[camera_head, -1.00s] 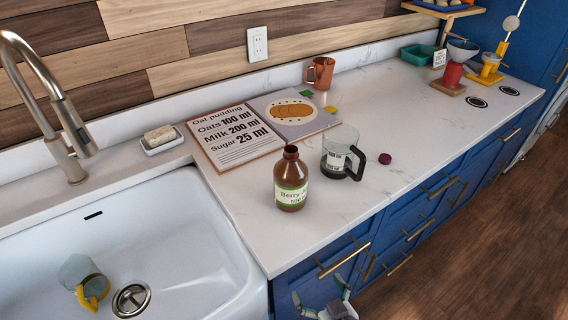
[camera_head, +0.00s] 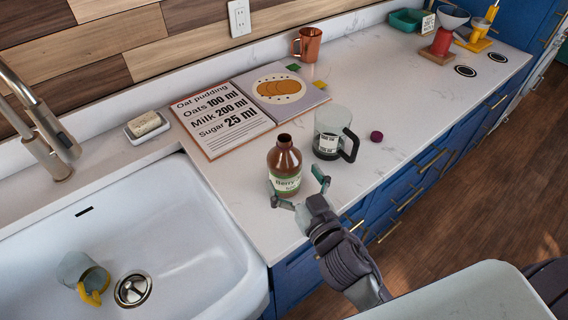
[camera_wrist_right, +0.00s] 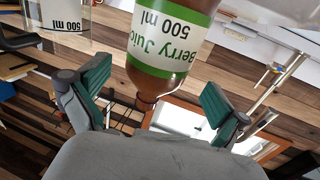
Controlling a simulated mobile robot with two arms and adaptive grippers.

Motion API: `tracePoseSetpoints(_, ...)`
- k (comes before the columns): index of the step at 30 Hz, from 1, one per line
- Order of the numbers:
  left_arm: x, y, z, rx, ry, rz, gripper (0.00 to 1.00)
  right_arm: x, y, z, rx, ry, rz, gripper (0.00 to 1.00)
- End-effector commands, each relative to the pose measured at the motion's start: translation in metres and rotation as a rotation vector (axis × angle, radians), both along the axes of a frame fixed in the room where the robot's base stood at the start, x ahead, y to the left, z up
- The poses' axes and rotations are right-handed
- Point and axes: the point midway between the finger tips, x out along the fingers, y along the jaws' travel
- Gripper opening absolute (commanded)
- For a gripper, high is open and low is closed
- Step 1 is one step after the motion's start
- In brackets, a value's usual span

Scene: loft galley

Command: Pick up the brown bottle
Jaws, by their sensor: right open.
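The brown bottle (camera_head: 284,163) stands upright on the white counter near its front edge, close to the sink. Its label reads Berry Juice 500 ml. My right gripper (camera_head: 300,188) is open just in front of the bottle, with its fingers spread towards the bottle's lower part. In the right wrist view the bottle (camera_wrist_right: 165,45) appears upside down, beyond and between the two green-padded fingers (camera_wrist_right: 158,95). I cannot tell whether either finger touches it. My left gripper is not in view.
A clear measuring jug (camera_head: 332,132) with a dark handle stands just right of the bottle. A recipe board (camera_head: 225,125) lies behind it. A purple cap (camera_head: 376,136) and copper mug (camera_head: 307,45) are farther off. The sink (camera_head: 150,235) is at left.

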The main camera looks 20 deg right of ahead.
Motion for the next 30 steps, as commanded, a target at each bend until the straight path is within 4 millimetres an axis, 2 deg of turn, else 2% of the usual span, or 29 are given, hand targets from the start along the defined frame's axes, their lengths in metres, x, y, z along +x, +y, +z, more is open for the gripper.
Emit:
tracePoseSetpoints(7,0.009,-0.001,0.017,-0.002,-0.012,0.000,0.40,0.031,0.001,0.001,-0.003,0.000,0.000,1.00)
tracePoseSetpoints(12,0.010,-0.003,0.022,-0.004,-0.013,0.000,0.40,0.050,0.004,-0.001,0.000,0.000,0.000,1.00)
tracePoseSetpoints(20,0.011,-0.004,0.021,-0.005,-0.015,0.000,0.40,0.053,0.004,-0.003,0.001,0.001,0.000,1.00)
tracePoseSetpoints(30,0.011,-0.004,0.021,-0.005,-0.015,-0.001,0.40,0.052,0.004,-0.003,0.000,0.001,0.000,0.45)
